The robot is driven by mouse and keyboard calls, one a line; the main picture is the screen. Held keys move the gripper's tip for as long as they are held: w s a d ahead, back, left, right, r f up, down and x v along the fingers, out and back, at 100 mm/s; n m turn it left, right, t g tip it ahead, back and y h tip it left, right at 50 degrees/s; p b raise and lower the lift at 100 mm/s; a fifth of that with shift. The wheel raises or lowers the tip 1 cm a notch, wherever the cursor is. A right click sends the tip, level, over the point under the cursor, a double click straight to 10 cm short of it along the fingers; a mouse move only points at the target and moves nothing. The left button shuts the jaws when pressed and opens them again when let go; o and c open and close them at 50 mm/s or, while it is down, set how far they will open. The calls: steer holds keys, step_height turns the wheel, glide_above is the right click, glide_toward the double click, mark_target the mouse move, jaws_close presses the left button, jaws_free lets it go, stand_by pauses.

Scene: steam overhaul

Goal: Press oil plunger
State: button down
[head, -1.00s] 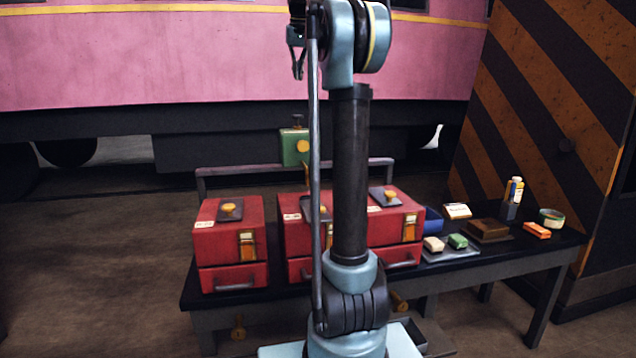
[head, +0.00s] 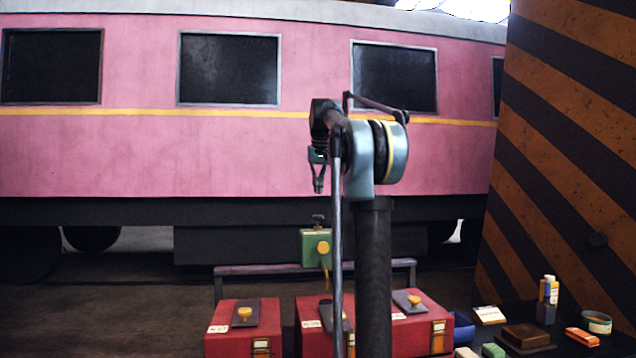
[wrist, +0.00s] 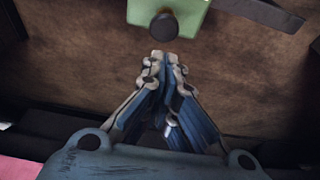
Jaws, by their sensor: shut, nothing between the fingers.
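A green oiler box (head: 315,248) with a yellow round cap on its front stands behind the red boxes. Its dark plunger knob (head: 318,218) sticks up from the top. My gripper (head: 318,188) points down just above the plunger in the head view, with a gap between them. In the wrist view, the fingertips of my gripper (wrist: 164,56) are together and empty. The plunger's dark round top (wrist: 163,26) shows just beyond the fingertips, with the green box (wrist: 195,12) cut off by the top edge.
Red boxes (head: 243,318) with yellow knobs stand on the dark table, below a grey rail (head: 285,269). A pink rail carriage (head: 240,155) stands behind. Small blocks, a bottle (head: 548,290) and a tin (head: 597,322) lie at right, near a striped pillar (head: 560,150).

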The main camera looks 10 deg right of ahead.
steer(key=x, duration=0.6)
steer(key=shift+s+f, duration=0.25)
steer(key=shift+s, duration=0.1)
steer(key=shift+f, duration=0.7)
steer(key=shift+f, duration=1.4)
steer(key=shift+r, duration=0.5)
steer(key=w+v, duration=0.1)
steer(key=v, duration=1.2)
steer(key=shift+r, duration=0.1)
